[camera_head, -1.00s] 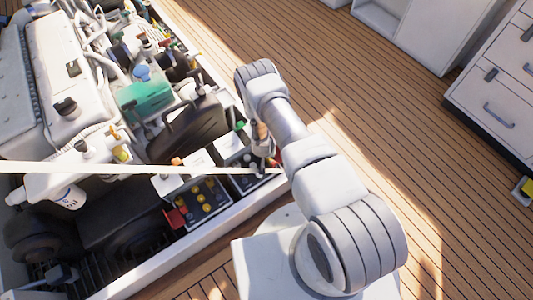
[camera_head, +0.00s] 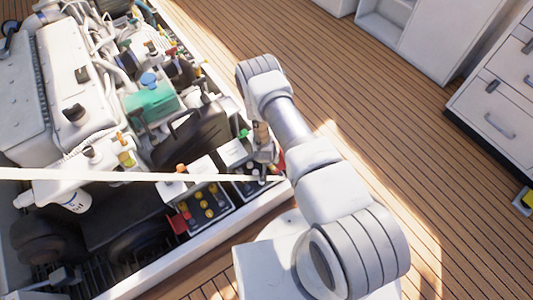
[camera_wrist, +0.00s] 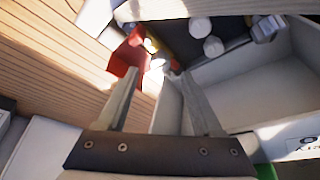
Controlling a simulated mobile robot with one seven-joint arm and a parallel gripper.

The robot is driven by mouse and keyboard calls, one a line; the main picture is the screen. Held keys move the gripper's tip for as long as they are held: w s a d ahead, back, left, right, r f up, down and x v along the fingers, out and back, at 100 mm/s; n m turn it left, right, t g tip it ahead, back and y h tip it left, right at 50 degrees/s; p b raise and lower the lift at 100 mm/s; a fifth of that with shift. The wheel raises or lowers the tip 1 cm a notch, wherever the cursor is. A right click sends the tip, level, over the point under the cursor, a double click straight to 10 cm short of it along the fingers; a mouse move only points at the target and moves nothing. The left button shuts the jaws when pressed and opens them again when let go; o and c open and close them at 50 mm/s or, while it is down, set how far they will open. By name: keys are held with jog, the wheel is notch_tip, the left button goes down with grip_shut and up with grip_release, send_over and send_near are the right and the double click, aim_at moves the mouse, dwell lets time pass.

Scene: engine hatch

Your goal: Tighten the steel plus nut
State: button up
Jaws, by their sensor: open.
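My gripper (camera_wrist: 156,74) is open, its two fingers spread at the upper middle of the wrist view. A red terminal cover (camera_wrist: 128,54) lies just past the left fingertip. Small bright metal parts (camera_wrist: 156,62) show beside the cover, just beyond the gap between the fingertips. The steel plus nut may be among them, but glare and small size keep me from telling it apart. In the head view my gripper (camera_head: 264,158) hangs over the right-hand battery box, and a bit of red (camera_head: 280,163) shows beside it. Nothing shows held between the fingers.
A second battery box with yellow caps (camera_head: 205,204) and a red terminal cover (camera_head: 178,222) stands to the left. A pale bar (camera_head: 110,175) crosses the hatch in the head view. Pale box walls (camera_wrist: 245,95) stand close right of my fingers. Wooden deck (camera_head: 400,150) is clear.

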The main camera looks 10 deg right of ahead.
jog(key=p+v, duration=0.4)
jog(key=v, duration=0.8)
jog(key=shift+s+r, duration=0.2)
jog(key=shift+r, duration=0.1)
jog(key=w+a+r+n+t+y, duration=0.1)
jog(key=w+r, duration=0.2)
jog(key=r, duration=1.3)
jog(key=w+a+r+n+y, duration=0.1)
jog(key=w+a+r, duration=0.15)
jog(key=r, duration=1.35)
jog(key=s+d+r, duration=0.1)
jog(key=s+r, duration=0.2)
jog(key=r, duration=0.3)
jog(key=s+d+r+n, duration=0.1)
jog(key=s+r, duration=0.2)
jog(key=r, duration=0.3)
jog(key=s+d+r, duration=0.1)
jog(key=s+r, duration=0.2)
jog(key=r, duration=0.3)
jog(key=s+d+r+n, duration=0.15)
jog(key=s+r, duration=0.25)
jog(key=s, duration=0.4)
jog(key=s+d+r, duration=0.2)
jog(key=s+r, duration=0.2)
jog(key=s, duration=0.4)
notch_tip(320, 180, up, 19)
jog(key=p, duration=1.9)
jog(key=shift+t, duration=0.3)
